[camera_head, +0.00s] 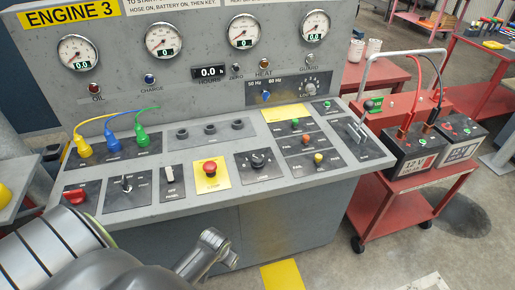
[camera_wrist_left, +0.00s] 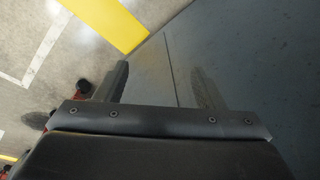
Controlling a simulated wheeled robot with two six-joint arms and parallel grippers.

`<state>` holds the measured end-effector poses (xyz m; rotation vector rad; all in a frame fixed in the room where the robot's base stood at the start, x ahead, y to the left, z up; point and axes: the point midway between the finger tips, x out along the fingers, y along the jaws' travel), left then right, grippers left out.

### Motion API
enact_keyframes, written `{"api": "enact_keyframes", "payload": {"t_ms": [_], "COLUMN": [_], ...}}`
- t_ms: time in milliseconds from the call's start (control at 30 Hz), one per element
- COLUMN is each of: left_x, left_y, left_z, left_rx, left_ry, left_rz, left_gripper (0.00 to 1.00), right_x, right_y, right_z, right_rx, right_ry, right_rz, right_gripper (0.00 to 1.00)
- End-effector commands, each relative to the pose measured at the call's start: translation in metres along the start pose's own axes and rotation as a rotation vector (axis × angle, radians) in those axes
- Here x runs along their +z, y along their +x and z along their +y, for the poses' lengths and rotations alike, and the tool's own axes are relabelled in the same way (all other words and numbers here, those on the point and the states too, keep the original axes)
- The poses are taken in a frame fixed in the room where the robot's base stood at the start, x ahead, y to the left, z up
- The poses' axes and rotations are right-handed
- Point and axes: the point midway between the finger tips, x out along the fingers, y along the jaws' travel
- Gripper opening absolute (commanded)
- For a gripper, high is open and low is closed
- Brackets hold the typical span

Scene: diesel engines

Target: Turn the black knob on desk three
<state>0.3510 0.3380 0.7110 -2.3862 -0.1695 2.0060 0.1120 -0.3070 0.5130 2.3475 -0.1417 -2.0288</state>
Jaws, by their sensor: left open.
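The desk (camera_head: 150,208) is a grey sloped console marked ENGINE 3. A black knob (camera_head: 258,161) sits on a dark plate right of the middle of its top, between the red button and the small coloured buttons. My left arm comes in at the lower left of the head view, in front of the desk. My left gripper (camera_wrist_left: 160,85) shows in the left wrist view with its two dark fingers wide apart and nothing between them. It is away from the knob, and the wrist view shows the floor and a grey panel surface. My right gripper is not in view.
A red emergency button (camera_head: 210,167) on a yellow plate is left of the knob. A lever (camera_head: 362,122) stands at the desk's right end. Yellow, blue and green plugs (camera_head: 113,144) with cables are at the left. A red cart (camera_head: 405,185) with batteries stands right of the desk.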

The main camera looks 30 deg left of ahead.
Motion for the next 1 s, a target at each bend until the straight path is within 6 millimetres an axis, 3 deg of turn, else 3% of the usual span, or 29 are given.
{"api": "enact_keyframes", "payload": {"t_ms": [33, 100, 300, 500, 767, 1000], "left_x": [-0.018, -0.032, -0.057, -0.084, -0.136, -0.207], "left_y": [-0.037, -0.068, -0.141, -0.206, -0.220, -0.239], "left_z": [-0.001, -0.001, 0.000, -0.001, -0.008, -0.022], "left_rx": [0.003, 0.005, 0.009, 0.008, 0.009, 0.013], "left_ry": [0.006, 0.014, 0.037, 0.063, 0.063, 0.032], "left_rz": [0.012, 0.014, 0.022, 0.021, -0.025, -0.075], "left_gripper": [0.62, 0.62, 0.62, 0.62, 0.62, 0.62], "right_x": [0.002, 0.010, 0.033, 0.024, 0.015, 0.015], "right_y": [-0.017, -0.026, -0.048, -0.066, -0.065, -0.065], "right_z": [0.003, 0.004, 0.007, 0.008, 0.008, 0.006], "right_rx": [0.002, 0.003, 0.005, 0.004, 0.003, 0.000], "right_ry": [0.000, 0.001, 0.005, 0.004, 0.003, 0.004], "right_rz": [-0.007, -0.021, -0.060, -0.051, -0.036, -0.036], "right_gripper": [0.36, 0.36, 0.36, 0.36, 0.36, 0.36]}}
